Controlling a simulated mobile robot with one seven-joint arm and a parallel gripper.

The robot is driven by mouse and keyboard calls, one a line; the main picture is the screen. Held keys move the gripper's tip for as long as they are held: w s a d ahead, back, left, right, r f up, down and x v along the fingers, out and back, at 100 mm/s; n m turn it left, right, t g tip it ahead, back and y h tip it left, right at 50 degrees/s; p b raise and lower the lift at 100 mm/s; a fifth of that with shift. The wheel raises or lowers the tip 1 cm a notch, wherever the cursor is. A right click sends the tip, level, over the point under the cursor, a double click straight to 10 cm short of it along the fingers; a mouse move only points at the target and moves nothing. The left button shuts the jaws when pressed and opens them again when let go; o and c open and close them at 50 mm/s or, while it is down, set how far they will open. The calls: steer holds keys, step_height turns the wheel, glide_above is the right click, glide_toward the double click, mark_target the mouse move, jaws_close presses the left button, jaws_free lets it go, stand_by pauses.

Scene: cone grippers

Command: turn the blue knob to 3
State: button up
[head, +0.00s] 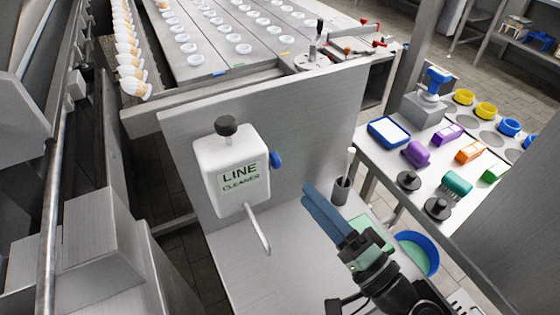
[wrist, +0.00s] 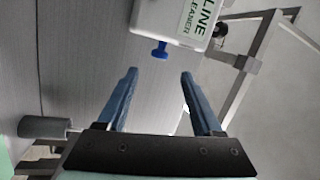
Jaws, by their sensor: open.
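The blue knob (head: 276,159) sticks out from the right side of the white LINE CLEANER box (head: 226,190). In the wrist view the blue knob (wrist: 160,49) shows just beyond the fingertips, roughly centred between them, with the box (wrist: 176,20) at the top. My gripper (head: 307,190) has blue fingers and is to the right of and below the knob in the head view. In the wrist view my gripper (wrist: 158,73) is open and empty, apart from the knob. No number marks around the knob can be made out.
A bent metal spout (head: 259,228) comes from the box's lower part. A grey cup with a white-handled tool (head: 342,190) stands behind my gripper. The metal panel (head: 312,110) stands behind the box.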

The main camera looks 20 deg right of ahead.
steer(key=p+x, duration=0.1)
steer(key=x, duration=0.8)
jaws_close()
